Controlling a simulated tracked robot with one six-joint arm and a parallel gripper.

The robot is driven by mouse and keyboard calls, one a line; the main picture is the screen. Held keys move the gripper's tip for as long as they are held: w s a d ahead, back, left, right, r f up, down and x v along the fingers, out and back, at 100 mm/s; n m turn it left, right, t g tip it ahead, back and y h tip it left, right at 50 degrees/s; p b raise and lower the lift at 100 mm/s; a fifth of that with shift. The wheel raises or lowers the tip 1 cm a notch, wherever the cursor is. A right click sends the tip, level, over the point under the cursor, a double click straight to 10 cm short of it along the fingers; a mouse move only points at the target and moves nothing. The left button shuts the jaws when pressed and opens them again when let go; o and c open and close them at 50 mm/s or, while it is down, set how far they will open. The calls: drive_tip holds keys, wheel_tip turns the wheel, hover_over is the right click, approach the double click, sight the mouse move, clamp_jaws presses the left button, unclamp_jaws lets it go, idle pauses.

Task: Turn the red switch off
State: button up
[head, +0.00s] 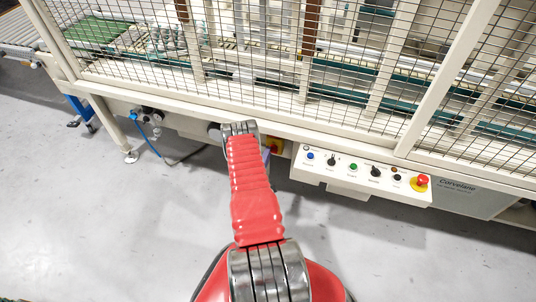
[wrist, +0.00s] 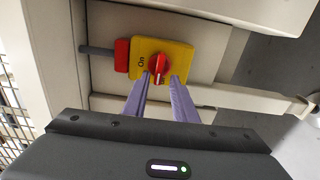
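The red switch (wrist: 158,62) is a round rotary knob on a yellow plate (wrist: 182,55) in the wrist view. Its handle stands nearly upright in the picture, with a pale line on it. The word "On" is printed on the plate left of the knob. My gripper (wrist: 163,77) has two purple fingers, apart, with their tips just below and to either side of the handle. I cannot tell whether they touch it. In the head view the yellow plate (head: 274,143) shows only in part beside my red arm, and the switch is mostly hidden.
A red block (wrist: 122,55) with a grey conduit adjoins the plate. A cream frame rail (wrist: 220,97) runs below. In the head view a control panel (head: 340,178) with several knobs and a red emergency button (head: 422,181) stands to the right. A mesh guard (head: 250,60) rises above. Grey floor is clear.

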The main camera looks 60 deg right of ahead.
drive_tip(key=shift+s, duration=0.1)
drive_tip(key=a, duration=0.4)
drive_tip(key=s+a, duration=0.1)
drive_tip(key=a, duration=0.4)
drive_tip(key=s+a, duration=0.1)
drive_tip(key=a, duration=0.3)
drive_tip(key=shift+a, duration=0.3)
idle(0.5)
